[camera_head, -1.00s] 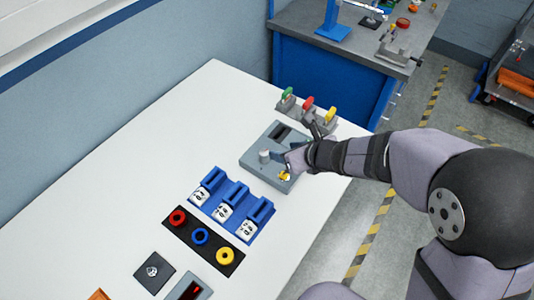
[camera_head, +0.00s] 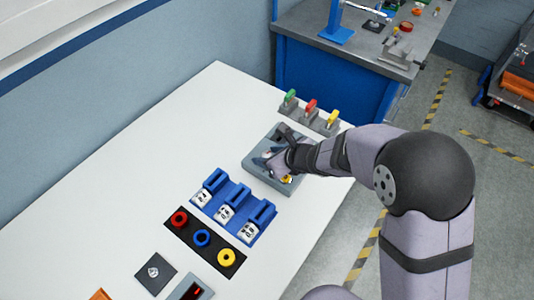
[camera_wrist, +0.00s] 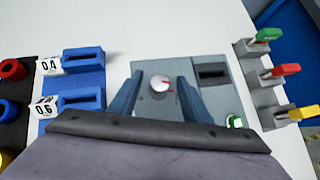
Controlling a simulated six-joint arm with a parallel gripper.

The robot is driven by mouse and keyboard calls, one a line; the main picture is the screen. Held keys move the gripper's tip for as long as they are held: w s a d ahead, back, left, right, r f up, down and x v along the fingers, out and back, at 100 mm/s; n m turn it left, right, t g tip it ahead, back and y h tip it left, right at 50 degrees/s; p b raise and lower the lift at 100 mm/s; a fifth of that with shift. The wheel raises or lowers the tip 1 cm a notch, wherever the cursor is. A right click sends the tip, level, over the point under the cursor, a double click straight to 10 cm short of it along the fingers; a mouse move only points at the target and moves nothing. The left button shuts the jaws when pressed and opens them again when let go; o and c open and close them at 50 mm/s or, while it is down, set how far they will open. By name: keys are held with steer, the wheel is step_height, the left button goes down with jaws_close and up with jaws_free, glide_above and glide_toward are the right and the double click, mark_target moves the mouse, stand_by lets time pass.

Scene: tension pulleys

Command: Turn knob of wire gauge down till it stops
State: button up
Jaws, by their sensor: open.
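The wire gauge, as I take it, is a grey box (camera_head: 258,167) on the white table. It also shows in the wrist view (camera_wrist: 222,98). Its pale round knob (camera_wrist: 160,83) has a red mark at the right of its top. My gripper (camera_wrist: 160,76) is open, with one blue-grey finger on each side of the knob. Whether the fingers touch the knob cannot be told. In the head view my gripper (camera_head: 272,157) is low over the box and hides the knob. A dark slot (camera_wrist: 212,72) and a small green piece (camera_wrist: 235,121) are on the box.
Blue slotted blocks (camera_head: 230,205) with number labels stand near the box. A black strip (camera_head: 188,233) with red, blue and yellow rings lies beyond them. Grey stands with green, red and yellow tops (camera_head: 311,110) are on the box's other side. The table's left part is clear.

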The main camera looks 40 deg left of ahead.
steer(key=shift+w+a+f, duration=0.1)
steer(key=shift+a+f, duration=0.25)
steer(key=c, duration=1)
steer(key=shift+c, duration=0.2)
